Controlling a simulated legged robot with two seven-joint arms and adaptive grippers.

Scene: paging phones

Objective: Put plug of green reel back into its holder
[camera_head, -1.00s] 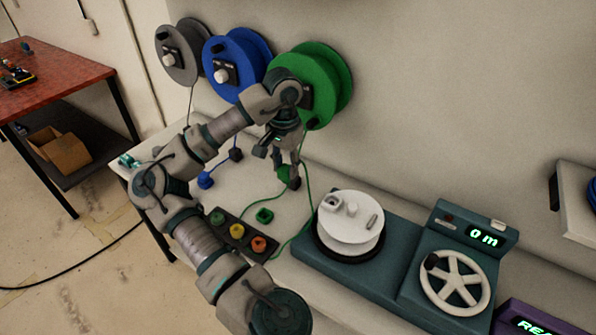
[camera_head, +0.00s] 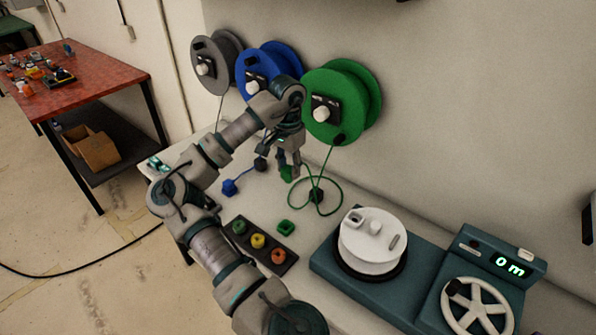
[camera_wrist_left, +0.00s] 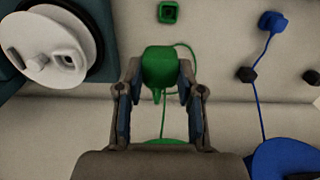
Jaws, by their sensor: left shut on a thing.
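The green reel (camera_head: 352,98) hangs on the wall, and its green cable (camera_head: 330,178) runs down and loops on the bench. My left gripper (camera_head: 288,168) is shut on the green plug (camera_head: 286,175), which is partly hidden by the fingers in the head view. In the left wrist view the green plug (camera_wrist_left: 160,68) sits between the fingertips. A small green square holder (camera_head: 285,227) with a dark opening lies on the bench, apart from the plug. It also shows in the left wrist view (camera_wrist_left: 168,12), beyond the plug. My right gripper is not in view.
A dark strip with green, yellow and red buttons (camera_head: 258,242) lies beside the holder. A white spool (camera_head: 372,241) stands on a teal machine to the right. The blue plug (camera_head: 229,187) is to the left. Blue (camera_head: 268,62) and grey (camera_head: 214,65) reels hang beside the green one.

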